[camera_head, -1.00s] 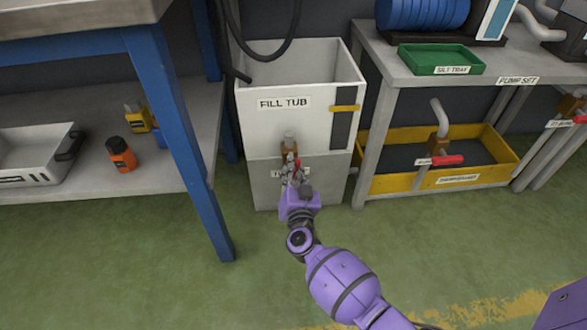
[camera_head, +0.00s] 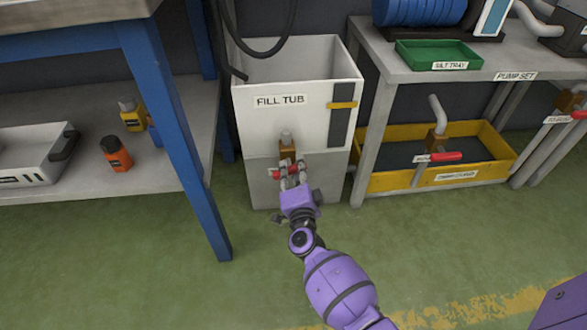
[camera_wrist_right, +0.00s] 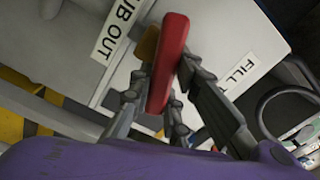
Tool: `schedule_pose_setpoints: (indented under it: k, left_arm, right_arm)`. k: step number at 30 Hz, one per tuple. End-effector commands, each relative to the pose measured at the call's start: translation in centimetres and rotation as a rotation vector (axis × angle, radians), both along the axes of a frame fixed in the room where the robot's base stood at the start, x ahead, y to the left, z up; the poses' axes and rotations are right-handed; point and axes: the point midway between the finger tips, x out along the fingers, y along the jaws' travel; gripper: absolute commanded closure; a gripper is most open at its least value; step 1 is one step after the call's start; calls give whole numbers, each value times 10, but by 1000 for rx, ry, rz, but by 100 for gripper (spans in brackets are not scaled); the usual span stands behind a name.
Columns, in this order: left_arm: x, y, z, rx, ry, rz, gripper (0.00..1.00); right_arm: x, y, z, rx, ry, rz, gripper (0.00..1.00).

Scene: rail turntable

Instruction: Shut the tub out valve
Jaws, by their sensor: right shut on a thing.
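The tub out valve has a brass body (camera_head: 287,149) on the front of the white fill tub (camera_head: 246,124). Its red handle (camera_head: 285,175) lies crosswise below the body in the head view, partly covered by my fingers. My right gripper (camera_head: 293,179) is shut on the handle. In the right wrist view the red handle (camera_wrist_right: 167,62) stands between the two fingers (camera_wrist_right: 165,105), near the TUB OUT label (camera_wrist_right: 117,30). My left gripper is in neither view.
A blue-legged bench (camera_head: 178,125) stands close left of the tub. A grey pump table (camera_head: 480,85) stands to the right, with another red-handled valve (camera_head: 446,157) over a yellow tray (camera_head: 395,183). A black hose hangs above the tub. The green floor in front is clear.

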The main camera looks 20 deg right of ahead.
Motion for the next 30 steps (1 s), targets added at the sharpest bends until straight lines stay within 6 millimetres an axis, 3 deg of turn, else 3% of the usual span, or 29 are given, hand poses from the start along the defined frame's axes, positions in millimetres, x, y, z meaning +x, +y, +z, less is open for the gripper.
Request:
schedule_pose_setpoints:
  k: [15,30]
  left_arm:
    - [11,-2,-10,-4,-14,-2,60]
    - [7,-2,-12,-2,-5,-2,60]
  right_arm:
    - [-1,-1,-7,334,-95,0,100]
    - [-1,0,-7,400,-114,1,100]
